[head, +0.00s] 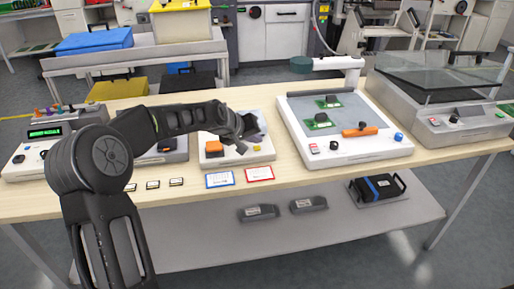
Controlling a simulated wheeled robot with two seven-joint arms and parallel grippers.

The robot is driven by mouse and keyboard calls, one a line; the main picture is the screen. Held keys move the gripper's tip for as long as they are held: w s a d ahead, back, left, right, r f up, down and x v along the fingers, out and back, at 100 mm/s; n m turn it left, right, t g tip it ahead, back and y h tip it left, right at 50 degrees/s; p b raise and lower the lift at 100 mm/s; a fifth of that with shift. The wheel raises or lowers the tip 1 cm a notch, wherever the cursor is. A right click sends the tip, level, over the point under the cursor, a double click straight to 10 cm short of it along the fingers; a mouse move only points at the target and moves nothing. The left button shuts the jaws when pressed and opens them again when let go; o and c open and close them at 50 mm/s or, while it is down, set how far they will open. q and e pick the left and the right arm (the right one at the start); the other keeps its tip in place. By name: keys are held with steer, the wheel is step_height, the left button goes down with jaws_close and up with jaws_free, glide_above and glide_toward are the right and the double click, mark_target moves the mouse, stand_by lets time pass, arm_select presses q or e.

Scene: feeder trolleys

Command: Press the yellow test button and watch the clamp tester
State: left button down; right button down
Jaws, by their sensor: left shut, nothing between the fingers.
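A small white device with a grey upper part, which looks like the clamp tester (236,157), stands on the wooden bench in the middle of the head view. An orange-yellow button (213,147) shows on its left part, and a small yellow spot (257,141) shows on its right part. My left arm reaches in from the left across the bench. My left gripper (241,148) is shut and empty, pointing down over the device between these two spots. I cannot tell whether its tips touch the device. The gripper and forearm hide part of it. My right gripper is not in view.
A white fixture (352,152) with green boards and an orange handle stands to the right, then a glass-lidded unit (446,128). A unit with a green display (46,133) is at far left. Blue- and red-edged cards (259,174) lie at the front edge.

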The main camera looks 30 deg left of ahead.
mark_target(255, 149)
arm_select(q)
steer(key=shift+f, duration=0.15)
stand_by(0.8)
steer(key=shift+f+b, duration=0.3)
steer(key=shift+b, duration=0.15)
steer(key=shift+f+b, duration=0.35)
stand_by(0.4)
steer(key=shift+r, duration=0.1)
stand_by(0.3)
steer(key=shift+r+p, duration=0.45)
steer(key=shift+r, duration=0.25)
steer(key=shift+r+p, duration=1.6)
steer(key=shift+r, duration=0.9)
steer(key=shift+s+f, duration=0.1)
